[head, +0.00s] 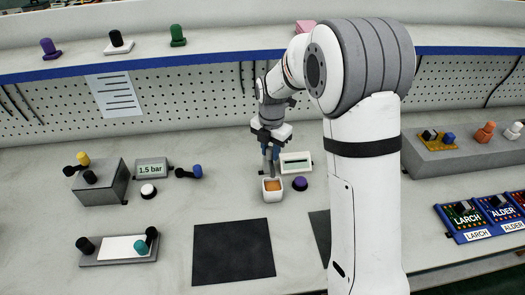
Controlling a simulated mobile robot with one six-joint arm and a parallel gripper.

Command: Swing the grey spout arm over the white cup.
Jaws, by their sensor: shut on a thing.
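A small square white cup (272,194) with orange contents stands on the bench at mid-picture. My gripper (268,143) is just above and behind it, pointing down. It is shut on a small blue piece (269,153), whose grey lower part reaches down to the back of the cup. Whether this piece is the grey spout arm, and whether it touches the cup, I cannot tell at this size. My arm hides part of the bench to the right.
A purple knob (300,183) and a pale box (296,160) stand close right of the cup. A black mat (233,251) lies in front.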

